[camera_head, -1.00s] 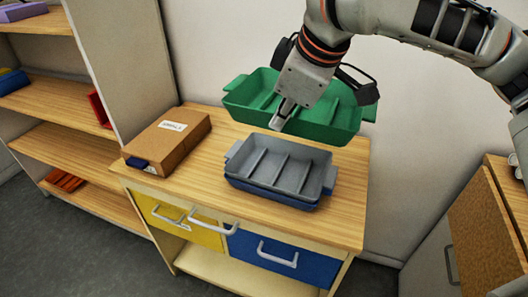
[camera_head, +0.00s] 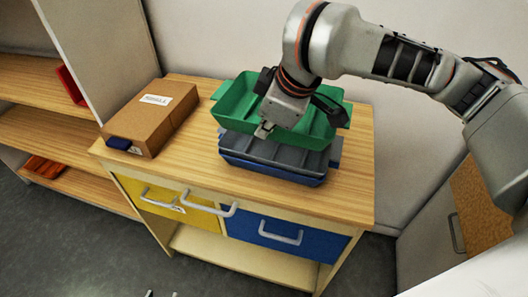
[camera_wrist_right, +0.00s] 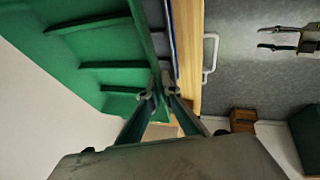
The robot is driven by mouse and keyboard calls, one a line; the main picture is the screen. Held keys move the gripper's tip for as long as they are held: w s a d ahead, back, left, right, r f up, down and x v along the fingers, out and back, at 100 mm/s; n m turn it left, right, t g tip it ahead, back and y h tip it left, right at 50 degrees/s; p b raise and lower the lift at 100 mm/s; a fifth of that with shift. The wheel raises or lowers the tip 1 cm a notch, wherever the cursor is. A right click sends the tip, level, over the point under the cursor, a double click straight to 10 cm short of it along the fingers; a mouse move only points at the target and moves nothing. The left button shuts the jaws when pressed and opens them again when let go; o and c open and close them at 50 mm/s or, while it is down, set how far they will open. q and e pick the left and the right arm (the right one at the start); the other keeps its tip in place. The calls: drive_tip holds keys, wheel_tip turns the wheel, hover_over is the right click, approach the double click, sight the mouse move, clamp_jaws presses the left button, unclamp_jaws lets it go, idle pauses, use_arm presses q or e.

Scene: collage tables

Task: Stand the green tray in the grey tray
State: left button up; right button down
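The green tray (camera_head: 237,103) is in my right gripper (camera_head: 264,130), whose fingers are shut on its near rim. This grip also shows in the right wrist view (camera_wrist_right: 158,92). The green tray is above the grey tray (camera_head: 283,155), covering most of it and reaching past its back. I cannot tell whether the two touch. The grey tray sits in a blue tray (camera_head: 275,173) on the wooden cabinet top. At the bottom edge of the head view, two small tips look like my left gripper (camera_head: 162,293). They are apart and empty.
A brown box (camera_head: 150,118) with a label lies left of the trays on the cabinet top (camera_head: 345,190). Yellow and blue drawers (camera_head: 285,236) with handles are below. Open shelves stand at left. The cabinet top's right side is clear.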

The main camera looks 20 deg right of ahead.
wheel_tip(320, 180, down, 2)
drive_tip(key=shift+f+b, duration=0.25)
drive_tip(key=shift+b, duration=0.05)
drive_tip(key=shift+f, duration=0.35)
wheel_tip(320, 180, down, 3)
drive_tip(key=shift+f+b, duration=0.2)
drive_tip(key=shift+b, duration=0.7)
drive_tip(key=shift+r, duration=0.15)
use_arm(q)
drive_tip(key=shift+w+a+f, duration=0.3)
drive_tip(key=shift+w+f, duration=0.2)
drive_tip(key=shift+p, duration=0.3)
use_arm(e)
drive_tip(key=shift+f, duration=0.25)
